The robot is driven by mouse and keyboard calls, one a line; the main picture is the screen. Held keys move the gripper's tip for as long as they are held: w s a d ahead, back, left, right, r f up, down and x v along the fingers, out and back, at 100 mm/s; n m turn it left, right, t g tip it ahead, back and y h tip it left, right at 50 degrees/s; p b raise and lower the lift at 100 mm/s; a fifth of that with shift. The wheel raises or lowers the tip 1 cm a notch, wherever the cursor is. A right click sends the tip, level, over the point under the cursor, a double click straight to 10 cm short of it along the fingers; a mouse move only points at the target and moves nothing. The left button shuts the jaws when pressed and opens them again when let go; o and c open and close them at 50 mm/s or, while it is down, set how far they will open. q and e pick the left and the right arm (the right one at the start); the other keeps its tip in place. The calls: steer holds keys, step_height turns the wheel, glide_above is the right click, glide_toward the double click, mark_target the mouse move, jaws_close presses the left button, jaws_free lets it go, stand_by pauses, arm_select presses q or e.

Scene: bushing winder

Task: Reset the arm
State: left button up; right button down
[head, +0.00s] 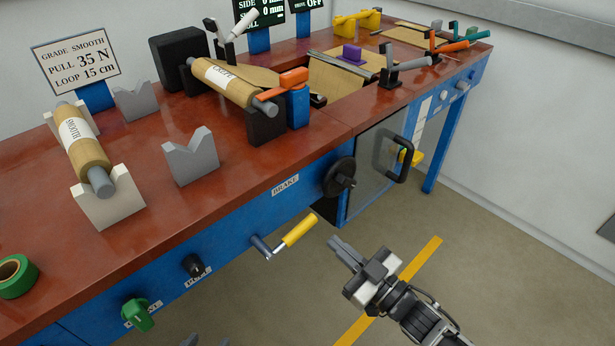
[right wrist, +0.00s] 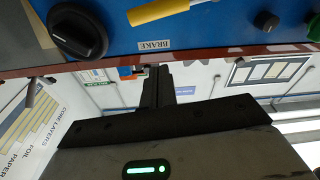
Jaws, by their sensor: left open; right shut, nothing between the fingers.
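My right gripper (head: 345,253) is shut and empty in the head view. It hangs in the air in front of the bench, right of the yellow-handled crank (head: 298,231) and below the black brake knob (head: 339,178). Its closed fingers (right wrist: 155,88) also show in the right wrist view, with the blue bench front beyond, carrying the brake knob (right wrist: 76,30) and the yellow handle (right wrist: 157,11). Only the grey fingertips of my left gripper (head: 205,342) show, apart, at the bottom edge of the head view; the rest of that arm is out of frame.
The red bench top (head: 240,170) carries a roll marked SMOOTH (head: 82,145) on cradles and another roll (head: 224,82) on the winder. A green knob (head: 138,314) and black knob (head: 193,265) stick out of the bench front. A cabinet door handle (head: 399,158) protrudes.

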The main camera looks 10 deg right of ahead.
steer(key=s+d+f+m+g+h, duration=0.1)
steer(key=s+f+m+g+h, duration=0.1)
steer(key=s, duration=0.5)
steer(key=s+d+f+m+g+h, duration=0.1)
steer(key=s+f+m+g+h, duration=0.2)
steer(key=s+h, duration=0.3)
steer(key=shift+s+d+m+h, duration=0.3)
steer(key=shift+s+d+m, duration=0.05)
steer(key=shift+m, duration=0.35)
